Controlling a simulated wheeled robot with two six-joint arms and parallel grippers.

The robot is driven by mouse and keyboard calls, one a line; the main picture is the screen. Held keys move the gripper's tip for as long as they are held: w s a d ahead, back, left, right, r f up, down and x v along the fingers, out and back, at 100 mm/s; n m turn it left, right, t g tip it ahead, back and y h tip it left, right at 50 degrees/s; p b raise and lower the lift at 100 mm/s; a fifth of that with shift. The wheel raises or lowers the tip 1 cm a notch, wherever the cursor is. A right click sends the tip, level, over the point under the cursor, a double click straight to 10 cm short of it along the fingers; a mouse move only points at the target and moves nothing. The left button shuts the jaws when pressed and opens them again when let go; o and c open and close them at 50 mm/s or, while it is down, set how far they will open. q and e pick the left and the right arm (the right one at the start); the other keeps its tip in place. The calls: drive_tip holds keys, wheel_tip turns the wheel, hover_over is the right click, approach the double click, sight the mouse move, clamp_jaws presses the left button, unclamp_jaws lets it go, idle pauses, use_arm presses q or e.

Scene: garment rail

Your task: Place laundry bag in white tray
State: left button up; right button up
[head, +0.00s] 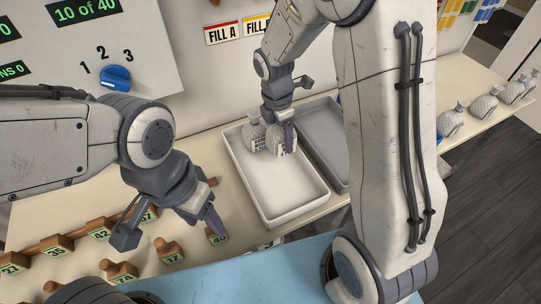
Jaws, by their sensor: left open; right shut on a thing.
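The white tray (267,216) lies on the table in the middle of the head view. A pale, textured laundry bag (253,134) sits upright at its far left end. My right gripper (284,119) reaches down over the tray's far end and is shut on a second laundry bag (281,143), beside the first. This held bag has a printed label; the fingers hide part of it. I cannot tell whether it touches the tray floor. My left gripper (168,229) is open and empty above the numbered wooden blocks, left of the tray.
A grey tray (322,126) adjoins the white tray on the right, partly hidden by my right arm. Several bags (482,107) stand along the table at right. Several numbered wooden blocks (168,250) lie at left. A panel with a blue knob (115,78) stands behind.

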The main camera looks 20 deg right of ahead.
sight(270, 153)
drive_tip(key=a, duration=0.1)
drive_tip(key=s+a+f, duration=0.1)
drive_tip(key=a+f, duration=0.1)
drive_tip(key=shift+s+a, duration=0.15)
drive_tip(key=shift+s, duration=0.15)
drive_tip(key=shift+s+f, duration=0.1)
drive_tip(key=shift+f, duration=2)
drive_tip(key=shift+f, duration=0.2)
drive_tip(key=o, duration=1.4)
drive_tip(key=shift+r, duration=0.1)
